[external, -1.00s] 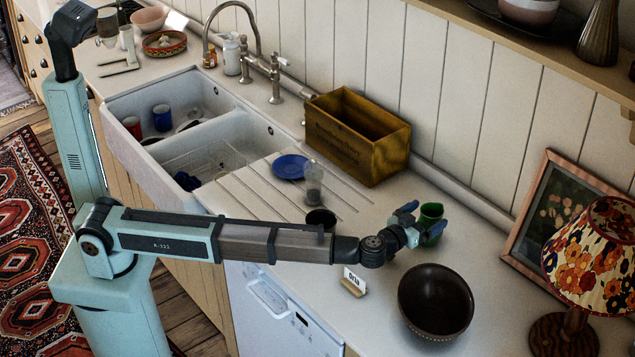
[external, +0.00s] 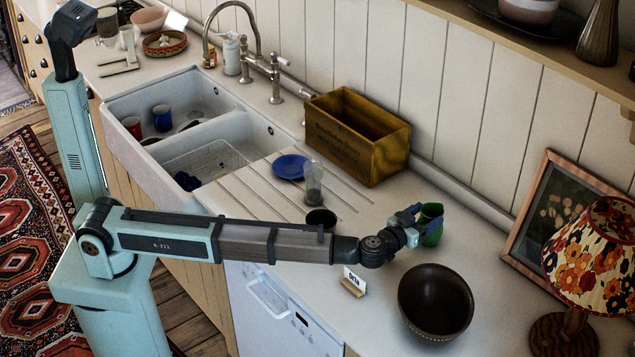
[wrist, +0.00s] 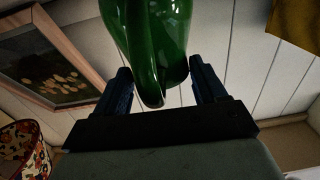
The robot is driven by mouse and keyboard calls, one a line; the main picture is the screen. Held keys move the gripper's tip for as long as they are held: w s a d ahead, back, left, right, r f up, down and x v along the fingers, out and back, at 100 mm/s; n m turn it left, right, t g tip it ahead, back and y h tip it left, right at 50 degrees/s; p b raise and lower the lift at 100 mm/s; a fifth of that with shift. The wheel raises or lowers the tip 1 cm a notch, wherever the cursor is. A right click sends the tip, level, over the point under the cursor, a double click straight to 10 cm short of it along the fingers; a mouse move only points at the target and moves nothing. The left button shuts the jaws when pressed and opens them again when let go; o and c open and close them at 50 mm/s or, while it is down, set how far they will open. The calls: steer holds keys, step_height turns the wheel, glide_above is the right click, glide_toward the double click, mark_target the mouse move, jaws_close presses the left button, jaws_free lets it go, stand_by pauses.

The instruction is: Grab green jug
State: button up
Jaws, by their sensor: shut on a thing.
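The green jug (external: 431,222) is at the end of my arm, over the counter by the back wall. My gripper (external: 424,217) is shut on it, with a blue finger on either side. In the wrist view the green jug (wrist: 155,40) fills the top middle between the dark blue fingers of my gripper (wrist: 161,82). Its upper part is cut off by the frame edge. In the external view I cannot tell clearly whether its base touches the counter.
A dark brown bowl (external: 436,301) and a small sign (external: 354,281) stand nearer the front. A wooden box (external: 358,135), blue plate (external: 290,166) and clear glass (external: 314,184) are to the left. A framed picture (external: 553,215) and floral lamp (external: 595,249) stand at the right.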

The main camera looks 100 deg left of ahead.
steer(key=shift+c, duration=1.4)
jaws_close()
steer(key=shift+r, duration=0.15)
